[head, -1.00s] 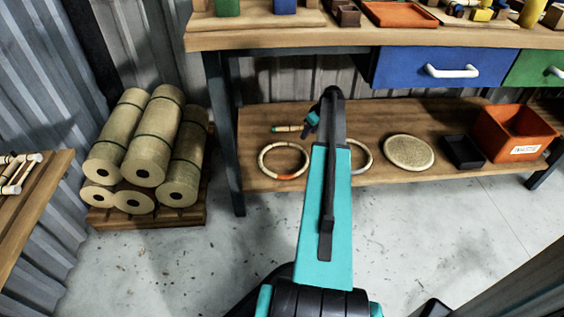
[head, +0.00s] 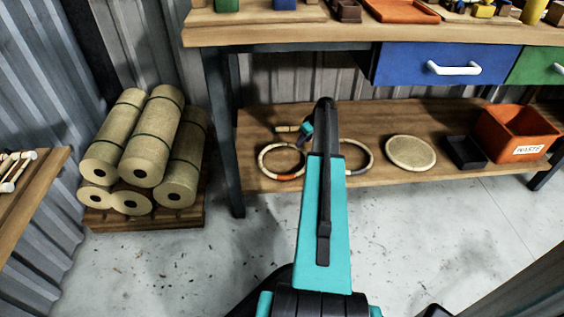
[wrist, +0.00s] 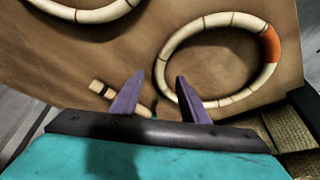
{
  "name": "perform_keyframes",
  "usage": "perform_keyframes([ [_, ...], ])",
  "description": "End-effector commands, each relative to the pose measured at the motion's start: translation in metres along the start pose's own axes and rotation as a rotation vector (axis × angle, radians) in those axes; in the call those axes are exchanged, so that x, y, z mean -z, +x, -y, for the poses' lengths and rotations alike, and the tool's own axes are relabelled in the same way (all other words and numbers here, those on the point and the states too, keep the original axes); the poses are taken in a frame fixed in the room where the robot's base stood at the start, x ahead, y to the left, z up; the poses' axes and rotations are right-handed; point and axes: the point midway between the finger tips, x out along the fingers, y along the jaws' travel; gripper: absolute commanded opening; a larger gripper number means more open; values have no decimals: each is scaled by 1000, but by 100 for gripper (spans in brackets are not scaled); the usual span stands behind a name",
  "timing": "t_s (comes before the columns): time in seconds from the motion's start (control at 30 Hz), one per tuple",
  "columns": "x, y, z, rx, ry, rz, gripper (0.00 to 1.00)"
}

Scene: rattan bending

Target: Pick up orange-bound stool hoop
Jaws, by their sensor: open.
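The orange-bound stool hoop (head: 283,177) is a pale rattan ring lying flat on the lower shelf, left of my arm. My gripper (wrist: 160,78) is open, with two purple fingers apart. The hoop's near rim appears between the fingertips in the picture; I cannot tell the height gap.
A second hoop (head: 366,165) lies right of my arm, partly hidden by it. A short banded rattan piece (wrist: 101,89) lies by my left finger. A round woven disc (head: 411,152), a black tray (head: 465,153) and an orange waste bin (head: 515,137) are farther right. The worktop (head: 300,36) overhangs the shelf.

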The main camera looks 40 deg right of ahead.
Motion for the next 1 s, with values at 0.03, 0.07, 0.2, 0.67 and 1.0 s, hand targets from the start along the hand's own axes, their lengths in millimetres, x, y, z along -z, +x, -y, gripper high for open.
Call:
perform_keyframes([
  [0.03,0,3,0,0,0,0,41],
  [0.07,0,5,0,0,0,0,41],
  [0.2,-1,16,0,0,0,0,41],
  [0.67,-1,51,0,0,0,0,41],
  [1.0,0,51,1,0,0,0,41],
])
